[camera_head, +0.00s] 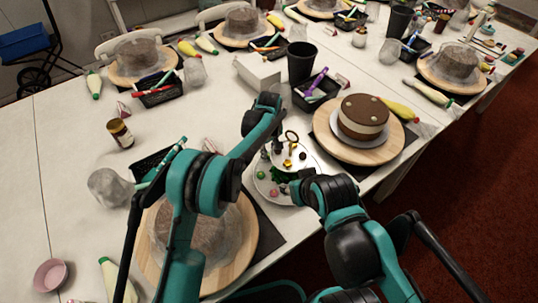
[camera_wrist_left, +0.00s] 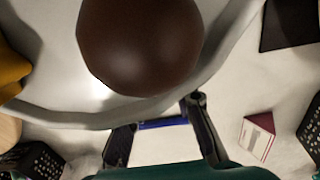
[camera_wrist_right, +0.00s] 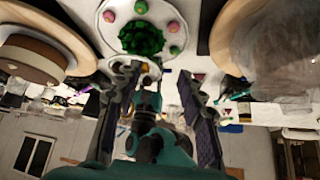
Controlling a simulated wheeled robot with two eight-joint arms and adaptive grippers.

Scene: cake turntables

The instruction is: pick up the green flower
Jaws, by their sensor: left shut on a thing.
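The green flower (camera_head: 278,174) lies on the lower white plate (camera_head: 262,188) of a two-tier stand, partly hidden by the upper tier and my grippers. It shows clearly in the right wrist view (camera_wrist_right: 141,37), with pink and green balls around it. My left gripper (camera_head: 277,143) is at the stand's upper plate (camera_wrist_left: 235,45). Its fingers (camera_wrist_left: 155,112) are at that plate's rim and appear shut on it, beside a dark brown ball (camera_wrist_left: 137,45). My right gripper (camera_wrist_right: 155,75) is open and empty at the lower plate's edge, its fingers pointing toward the flower, apart from it.
A layered cake (camera_head: 362,117) on a round wooden board (camera_head: 326,133) stands to the right of the stand. A black cup (camera_head: 301,63) and a basket of pens (camera_head: 318,95) stand behind. A wrapped cake is at the front left.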

